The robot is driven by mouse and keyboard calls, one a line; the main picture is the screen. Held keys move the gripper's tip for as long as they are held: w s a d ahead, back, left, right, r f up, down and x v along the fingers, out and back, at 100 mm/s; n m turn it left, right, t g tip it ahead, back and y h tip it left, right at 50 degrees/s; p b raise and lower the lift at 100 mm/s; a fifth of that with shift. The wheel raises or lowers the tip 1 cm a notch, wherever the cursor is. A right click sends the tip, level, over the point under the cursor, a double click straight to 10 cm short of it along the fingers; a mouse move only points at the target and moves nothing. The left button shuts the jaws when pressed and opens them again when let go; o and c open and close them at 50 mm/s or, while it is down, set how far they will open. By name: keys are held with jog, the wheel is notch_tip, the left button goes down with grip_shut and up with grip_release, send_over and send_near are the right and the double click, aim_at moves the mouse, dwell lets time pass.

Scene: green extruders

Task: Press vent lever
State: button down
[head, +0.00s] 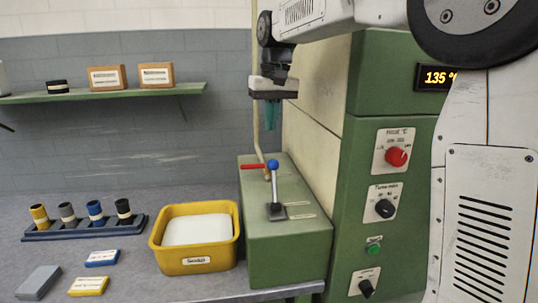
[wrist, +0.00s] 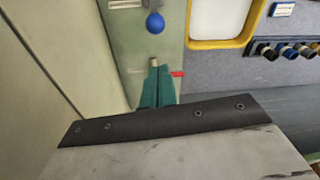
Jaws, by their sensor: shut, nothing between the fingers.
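A lever with a blue ball knob (head: 272,165) stands upright from a slotted plate on top of the green box; its knob also shows in the wrist view (wrist: 155,22). A red handle (head: 253,166) sticks out sideways near the foot of a thin tan pipe, behind the blue knob. It shows in the wrist view too (wrist: 177,74), just right of the fingertips. I cannot tell which of the two is the vent lever. My gripper (head: 271,127), with teal fingers, points down above both, apart from the blue knob. The fingers are shut and empty (wrist: 157,72).
The green machine (head: 395,60), with dials and a 135 display, stands close at the right. A yellow bin (head: 197,261) sits left of the green box (head: 290,250). A rack (head: 85,229) of coloured cylinders and small boxes are further left. A wall shelf (head: 100,93) holds boxes.

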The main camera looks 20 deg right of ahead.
jog(key=w, duration=0.2)
jog(key=shift+w+f, duration=0.1)
jog(key=shift+w, duration=0.2)
jog(key=shift+a, duration=0.1)
jog(key=s+f, duration=0.3)
jog(key=f, duration=0.6)
jog(key=shift+a, duration=0.2)
